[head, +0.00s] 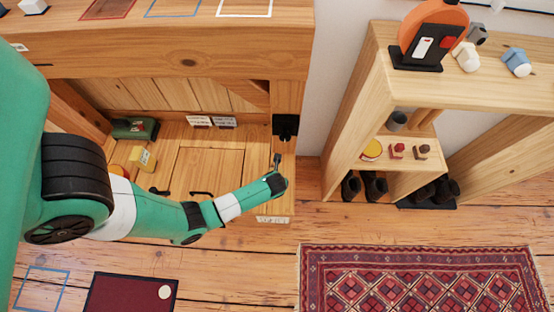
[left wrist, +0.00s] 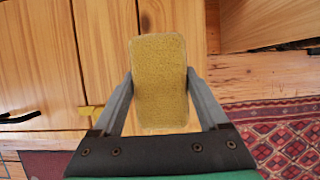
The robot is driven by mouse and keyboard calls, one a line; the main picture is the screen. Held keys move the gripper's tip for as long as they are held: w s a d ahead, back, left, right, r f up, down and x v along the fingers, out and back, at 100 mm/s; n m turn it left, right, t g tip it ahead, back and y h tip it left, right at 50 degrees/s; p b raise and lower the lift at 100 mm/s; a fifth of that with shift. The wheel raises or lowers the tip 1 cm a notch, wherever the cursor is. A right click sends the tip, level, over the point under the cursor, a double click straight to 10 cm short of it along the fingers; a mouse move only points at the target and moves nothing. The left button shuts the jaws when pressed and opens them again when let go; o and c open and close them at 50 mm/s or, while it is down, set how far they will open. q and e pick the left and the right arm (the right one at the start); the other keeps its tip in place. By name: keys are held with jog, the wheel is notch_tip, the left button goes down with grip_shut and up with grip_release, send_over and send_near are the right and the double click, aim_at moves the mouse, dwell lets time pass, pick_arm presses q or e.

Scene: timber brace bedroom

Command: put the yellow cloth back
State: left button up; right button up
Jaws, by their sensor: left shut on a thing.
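My left gripper (left wrist: 160,95) is shut on a yellow cloth (left wrist: 160,80), which looks like a flat, rounded rectangular pad with a rough surface. The cloth stands out between the two fingers, with wooden panels behind it in the left wrist view. In the head view my left gripper (head: 277,162) is at the right end of the wooden cabinet, just below a black bracket (head: 286,127). I cannot make out the cloth in the head view. My right gripper is not in view.
A wooden shelf unit (head: 480,80) with shoes below stands to the right. A patterned red rug (head: 420,280) lies in front. Bare floor (head: 240,270) lies left of the rug.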

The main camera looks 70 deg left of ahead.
pick_arm(q)
jog(key=shift+w, duration=0.1)
jog(key=f+b, duration=0.3)
jog(key=f, duration=0.1)
jog(key=shift+w+a+f, duration=0.1)
jog(key=shift+w+a, duration=0.15)
jog(key=shift+w, duration=0.1)
jog(key=o, duration=1.4)
